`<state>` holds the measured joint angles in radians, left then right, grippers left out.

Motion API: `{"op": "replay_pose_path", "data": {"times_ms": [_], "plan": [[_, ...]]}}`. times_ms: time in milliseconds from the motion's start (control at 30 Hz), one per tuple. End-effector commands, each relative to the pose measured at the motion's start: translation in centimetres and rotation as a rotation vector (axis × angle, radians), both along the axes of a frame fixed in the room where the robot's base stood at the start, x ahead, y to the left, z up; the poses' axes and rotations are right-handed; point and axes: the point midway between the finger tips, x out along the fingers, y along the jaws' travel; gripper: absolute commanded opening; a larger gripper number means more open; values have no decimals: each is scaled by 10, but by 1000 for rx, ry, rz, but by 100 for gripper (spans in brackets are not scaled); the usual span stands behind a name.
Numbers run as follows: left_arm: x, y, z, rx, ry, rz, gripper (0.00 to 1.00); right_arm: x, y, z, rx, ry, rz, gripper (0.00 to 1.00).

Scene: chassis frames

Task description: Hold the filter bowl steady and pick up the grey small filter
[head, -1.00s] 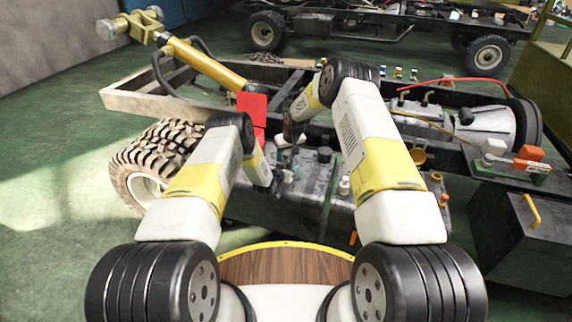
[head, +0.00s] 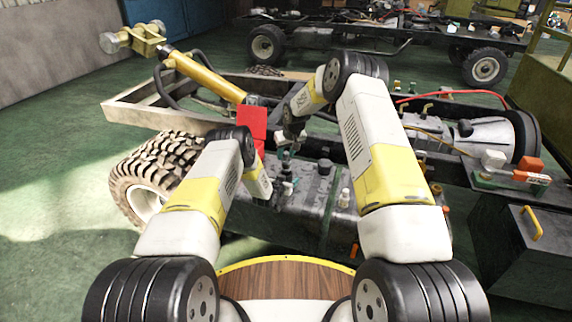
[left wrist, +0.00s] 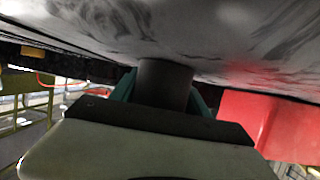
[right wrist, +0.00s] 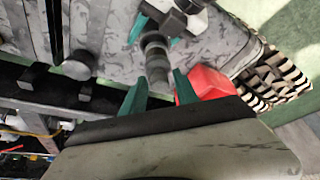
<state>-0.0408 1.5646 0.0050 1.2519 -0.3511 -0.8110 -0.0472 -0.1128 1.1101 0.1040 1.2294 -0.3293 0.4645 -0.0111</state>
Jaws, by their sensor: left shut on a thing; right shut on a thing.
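The filter bowl (left wrist: 163,84) is a dark grey cylinder against the grey tank in the left wrist view. My left gripper (left wrist: 163,92) is shut on it, one teal finger on each side. In the head view my left gripper (head: 270,190) is low over the tank, partly hidden by its own arm. The grey small filter (right wrist: 157,70) is a short dark cylinder between the teal fingertips of my right gripper (right wrist: 159,84), which is shut on it. In the head view my right gripper (head: 287,153) is just above the left one. Whether filter and bowl touch is unclear.
The grey tank (head: 318,200) lies beneath both grippers, with several caps and small fittings on it. A red block (head: 252,122) stands close behind the left gripper. A knobbly tyre (head: 158,170) is at left, and black chassis rails run behind.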

Motion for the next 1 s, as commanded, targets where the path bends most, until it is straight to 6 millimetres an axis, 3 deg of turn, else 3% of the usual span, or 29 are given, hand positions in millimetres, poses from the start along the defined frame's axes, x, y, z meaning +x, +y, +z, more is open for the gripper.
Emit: {"op": "replay_pose_path", "data": {"times_ms": [200,500,533,633,667,1000], "plan": [[0,0,0,0,-1,0,4,0,0,29,0,0,0,0],[0,0,0,0,-1,0,4,-1,0,33,0,2,0,0],[0,0,0,0,-1,0,56,-1,0,33,0,2,0,0],[0,0,0,0,-1,0,75,-1,0,33,0,1,0,0],[0,0,0,0,-1,0,79,-1,0,33,0,1,0,0],[-1,1,1,0,-1,0,79,0,0,33,0,1,0,0]]}}
